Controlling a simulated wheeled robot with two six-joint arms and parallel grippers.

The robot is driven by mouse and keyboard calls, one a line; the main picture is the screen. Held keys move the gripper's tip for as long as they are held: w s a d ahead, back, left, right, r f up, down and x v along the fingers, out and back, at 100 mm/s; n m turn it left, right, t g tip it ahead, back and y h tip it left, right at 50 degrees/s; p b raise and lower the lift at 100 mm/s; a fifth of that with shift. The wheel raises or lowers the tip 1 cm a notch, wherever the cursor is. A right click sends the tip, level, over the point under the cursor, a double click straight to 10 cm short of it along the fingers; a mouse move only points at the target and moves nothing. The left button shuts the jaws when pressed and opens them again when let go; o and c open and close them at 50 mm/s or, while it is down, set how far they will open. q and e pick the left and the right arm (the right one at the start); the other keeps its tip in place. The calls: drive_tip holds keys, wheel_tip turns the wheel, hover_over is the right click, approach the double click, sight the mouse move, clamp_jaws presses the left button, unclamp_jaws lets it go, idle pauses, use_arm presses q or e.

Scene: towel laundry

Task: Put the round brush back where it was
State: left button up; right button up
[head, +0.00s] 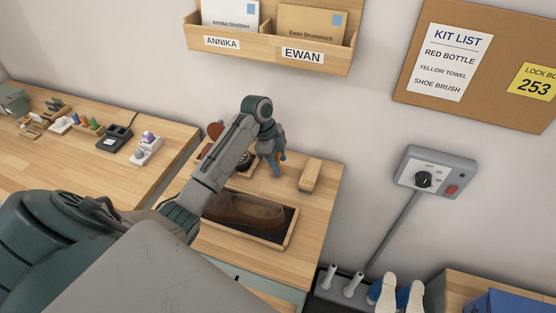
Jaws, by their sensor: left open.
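My left gripper (278,171) is open, with its fingers pointing down over the back of the wooden table (316,208). I see nothing between the fingers. A reddish-brown round thing (215,130) shows behind my left arm; it may be the round brush, but I cannot tell. A small dark round item (245,162) sits just left of the gripper, partly hidden by the arm. A block-shaped wooden brush (310,175) lies to the right of the gripper, apart from it. My right gripper is not in view.
A wooden tray (270,240) holding a brown shoe (243,211) stands in front of the gripper. A letter rack (342,62) hangs on the wall above. A control box (437,173) is at the right. Another bench (88,165) with small items is at the left.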

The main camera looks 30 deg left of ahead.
use_arm(q)
drive_tip(key=shift+a+r+b, duration=0.2)
drive_tip(key=shift+r+b, duration=0.1)
drive_tip(key=shift+r, duration=0.15)
drive_tip(key=b+v, duration=0.2)
drive_tip(key=v, duration=0.3)
drive_tip(key=shift+a, duration=0.1)
drive_tip(key=p+v, duration=0.2)
drive_tip(key=v, duration=0.4)
